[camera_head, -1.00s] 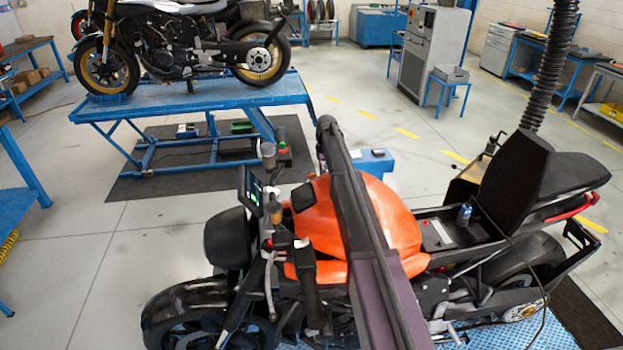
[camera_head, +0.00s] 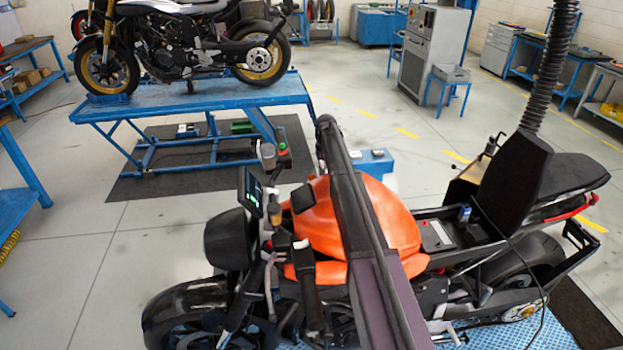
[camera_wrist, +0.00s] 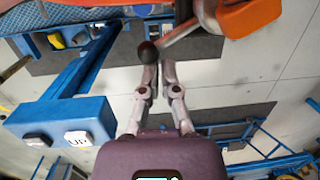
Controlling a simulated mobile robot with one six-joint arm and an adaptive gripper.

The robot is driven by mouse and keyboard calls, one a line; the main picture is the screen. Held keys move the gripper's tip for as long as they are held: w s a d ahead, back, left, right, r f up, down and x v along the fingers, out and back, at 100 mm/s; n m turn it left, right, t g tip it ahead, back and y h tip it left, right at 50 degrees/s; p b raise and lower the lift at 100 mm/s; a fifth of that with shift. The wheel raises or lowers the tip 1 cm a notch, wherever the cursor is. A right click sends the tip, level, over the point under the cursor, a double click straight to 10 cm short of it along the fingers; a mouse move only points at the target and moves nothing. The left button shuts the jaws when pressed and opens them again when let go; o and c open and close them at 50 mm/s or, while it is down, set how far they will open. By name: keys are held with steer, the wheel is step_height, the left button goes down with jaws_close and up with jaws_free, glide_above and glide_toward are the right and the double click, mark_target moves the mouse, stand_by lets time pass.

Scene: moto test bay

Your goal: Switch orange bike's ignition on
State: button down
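The orange bike (camera_head: 405,215) stands in the foreground of the head view, its front wheel to the left. Its small dash display (camera_head: 252,195) shows some green marks. Part of the orange bodywork also shows at the top right of the wrist view (camera_wrist: 250,17). My gripper (camera_wrist: 159,68) shows in the wrist view with its two slim fingers a little apart and nothing seen between them. A dark ball-ended lever (camera_wrist: 148,52) lies by the left fingertip; I cannot tell whether they touch. The gripper is hidden in the head view. I cannot make out the ignition switch.
A blue lift table (camera_head: 190,100) carries another motorcycle (camera_head: 170,45) at the back left. A blue box with an UP button (camera_wrist: 78,138) is at the wrist view's lower left. A grey cabinet (camera_head: 430,50) stands behind. Grey floor (camera_head: 110,260) is clear at left.

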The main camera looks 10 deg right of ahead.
steer(key=shift+a+r, duration=0.25)
steer(key=shift+r, duration=0.2)
step_height(320, 180, up, 8)
steer(key=p, duration=0.8)
steer(key=shift+f, duration=0.15)
stand_by(0.5)
